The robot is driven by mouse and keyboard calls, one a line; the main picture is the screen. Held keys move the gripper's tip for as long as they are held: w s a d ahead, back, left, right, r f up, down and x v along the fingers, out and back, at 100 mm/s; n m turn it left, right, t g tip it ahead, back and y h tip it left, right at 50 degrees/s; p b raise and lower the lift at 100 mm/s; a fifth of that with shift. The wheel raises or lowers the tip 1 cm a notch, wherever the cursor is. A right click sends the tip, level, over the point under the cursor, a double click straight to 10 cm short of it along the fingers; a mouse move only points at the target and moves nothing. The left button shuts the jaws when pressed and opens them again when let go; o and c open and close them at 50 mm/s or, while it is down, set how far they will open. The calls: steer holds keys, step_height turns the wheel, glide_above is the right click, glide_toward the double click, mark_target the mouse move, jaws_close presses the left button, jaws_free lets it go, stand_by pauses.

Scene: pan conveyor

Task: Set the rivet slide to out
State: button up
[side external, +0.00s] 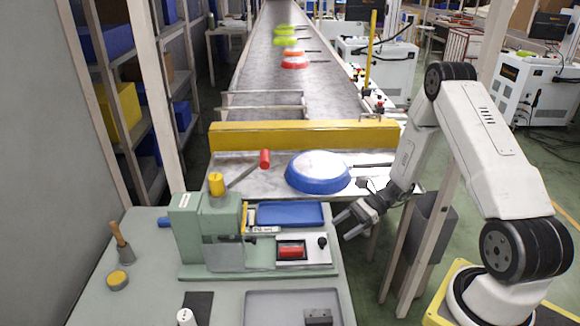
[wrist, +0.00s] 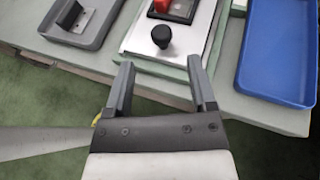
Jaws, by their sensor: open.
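The riveting press (side external: 220,235) is a green machine on the bench. At its right end is a white plate with a red block (side external: 290,252) in a dark recess and a black knob (side external: 322,242). The wrist view shows the knob (wrist: 162,37) upright on the white plate, with the red block (wrist: 162,4) cut by the top edge. I cannot tell which part is the rivet slide, and no marking is readable. My gripper (side external: 345,225) is open and empty, off the bench's right edge. In the wrist view the knob lies beyond and between its fingertips (wrist: 160,66), apart from them.
A blue tray (side external: 290,214) lies behind the plate, and a grey tray (side external: 260,305) lies in front. A lever with a red grip (side external: 264,159) rises from the press.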

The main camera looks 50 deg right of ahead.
steer(key=v, duration=0.3)
steer(key=shift+a, duration=0.15)
stand_by(0.3)
steer(key=s+a+r+n+g+h, duration=0.2)
steer(key=s+a+r+n+h, duration=0.3)
steer(key=a+r+n+h, duration=0.7)
steer(key=a+n, duration=0.1)
steer(key=n, duration=0.9)
steer(key=shift+s+a+n+g+h, duration=0.2)
steer(key=shift+a+n+g+h, duration=0.1)
steer(key=shift+a+g, duration=0.1)
